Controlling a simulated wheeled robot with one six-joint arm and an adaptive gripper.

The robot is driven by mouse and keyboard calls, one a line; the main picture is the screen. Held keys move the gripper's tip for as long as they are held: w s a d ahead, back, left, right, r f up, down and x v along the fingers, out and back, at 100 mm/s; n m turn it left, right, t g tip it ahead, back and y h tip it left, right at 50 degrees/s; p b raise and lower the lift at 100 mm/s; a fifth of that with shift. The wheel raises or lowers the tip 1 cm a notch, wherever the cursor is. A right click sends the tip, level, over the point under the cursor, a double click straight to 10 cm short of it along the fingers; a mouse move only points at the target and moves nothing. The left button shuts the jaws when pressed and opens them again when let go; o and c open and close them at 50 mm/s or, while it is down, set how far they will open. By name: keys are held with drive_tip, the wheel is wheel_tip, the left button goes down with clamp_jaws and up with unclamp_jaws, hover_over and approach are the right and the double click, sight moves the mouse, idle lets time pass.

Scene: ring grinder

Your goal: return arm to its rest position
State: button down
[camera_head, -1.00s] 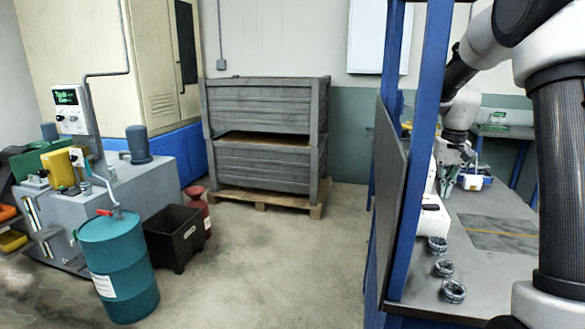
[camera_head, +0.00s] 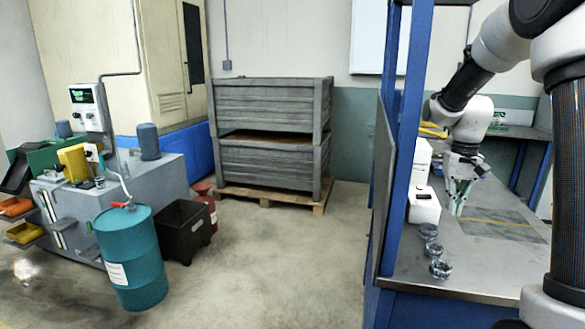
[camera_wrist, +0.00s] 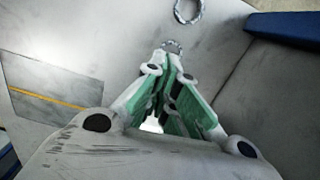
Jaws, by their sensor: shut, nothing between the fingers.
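My gripper (camera_head: 458,208) hangs over the grey workbench (camera_head: 455,265) on the right in the head view, its green-lined fingers pointing down. In the wrist view my gripper (camera_wrist: 172,62) has its fingertips together with nothing between them. Several metal rings stand in a row near the bench's left edge, the nearest ring (camera_head: 440,269) close to the front. My gripper is apart from the rings in the head view.
A white box-shaped device (camera_head: 424,206) stands left of my gripper on the bench. A blue post (camera_head: 408,150) and dark side panel (camera_head: 382,190) border the bench.

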drive_tip(key=s+a+r+t, duration=0.1)
drive_tip(key=s+a+r, duration=0.1)
drive_tip(key=s, duration=0.6)
drive_tip(key=s+a+r+n+t, duration=0.1)
drive_tip(key=s+r, duration=0.3)
drive_tip(key=s, duration=0.5)
drive_tip(key=s+a+r+n+t, duration=0.1)
drive_tip(key=s+a+r+t, duration=0.2)
drive_tip(key=s, duration=0.5)
drive_tip(key=shift+s+a+r, duration=0.2)
drive_tip(key=shift+s+r, duration=0.15)
drive_tip(key=shift+r, duration=0.05)
